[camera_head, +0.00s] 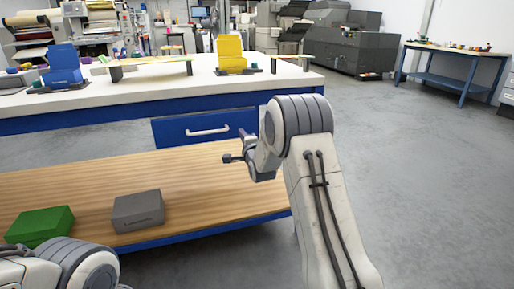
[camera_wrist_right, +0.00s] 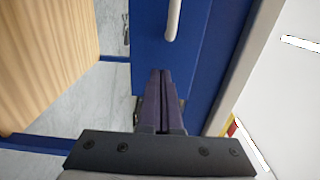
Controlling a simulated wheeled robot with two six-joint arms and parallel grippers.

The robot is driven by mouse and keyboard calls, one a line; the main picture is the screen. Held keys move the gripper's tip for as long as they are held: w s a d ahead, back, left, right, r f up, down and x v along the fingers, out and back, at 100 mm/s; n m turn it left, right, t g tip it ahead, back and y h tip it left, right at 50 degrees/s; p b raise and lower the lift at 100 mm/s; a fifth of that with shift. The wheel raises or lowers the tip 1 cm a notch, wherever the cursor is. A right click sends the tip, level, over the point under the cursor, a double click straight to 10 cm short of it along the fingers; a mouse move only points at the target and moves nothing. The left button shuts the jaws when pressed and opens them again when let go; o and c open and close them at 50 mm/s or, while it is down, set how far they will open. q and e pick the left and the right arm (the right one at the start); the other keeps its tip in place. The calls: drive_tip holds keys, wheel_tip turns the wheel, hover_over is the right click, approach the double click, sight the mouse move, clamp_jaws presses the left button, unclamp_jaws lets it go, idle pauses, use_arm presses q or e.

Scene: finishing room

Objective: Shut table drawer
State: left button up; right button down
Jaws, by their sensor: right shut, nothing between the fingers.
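The table drawer (camera_head: 178,133) has a blue front with a white bar handle (camera_head: 207,132), under the right part of the white-topped table (camera_head: 150,95). How far it stands out is hard to tell. My right gripper (camera_head: 242,134) is shut and empty, in front of the drawer's right end. In the right wrist view its dark fingers (camera_wrist_right: 160,75) point at the blue drawer front (camera_wrist_right: 148,45), with the handle (camera_wrist_right: 173,18) just beyond the tips. Whether they touch the front cannot be told. My left arm shows at the bottom left; its gripper is out of view.
A low wooden bench (camera_head: 90,190) in front of the table bears a green box (camera_head: 40,224) and a grey box (camera_head: 138,210). Blue (camera_head: 63,65) and yellow (camera_head: 230,52) items stand on the table. The floor on the right (camera_head: 430,170) is clear.

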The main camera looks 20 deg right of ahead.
drive_tip(key=s+a+p, duration=0.1)
drive_tip(key=s, duration=0.9)
drive_tip(key=s+a+f+n+g+y, duration=0.2)
drive_tip(key=s+a+n+g, duration=0.3)
drive_tip(key=a, duration=0.6)
drive_tip(key=s+a+f+n+g+y, duration=0.25)
drive_tip(key=s+a+n, duration=0.4)
drive_tip(key=a, duration=0.35)
drive_tip(key=s+a+n+g, duration=0.2)
drive_tip(key=s+n+g, duration=0.45)
drive_tip(key=s, duration=0.85)
drive_tip(key=s+a+n+g, duration=0.2)
drive_tip(key=s+n+g, duration=0.2)
drive_tip(key=s+n, duration=0.8)
use_arm(q)
wheel_tip(320, 180, up, 36)
drive_tip(key=p, duration=3.4)
drive_tip(key=shift+a+p, duration=0.25)
drive_tip(key=shift+p, duration=0.15)
use_arm(e)
drive_tip(key=s+r+m, duration=0.3)
drive_tip(key=r, duration=3)
drive_tip(key=shift+r+h, duration=0.35)
drive_tip(key=shift+h, duration=0.1)
drive_tip(key=shift+a, duration=0.1)
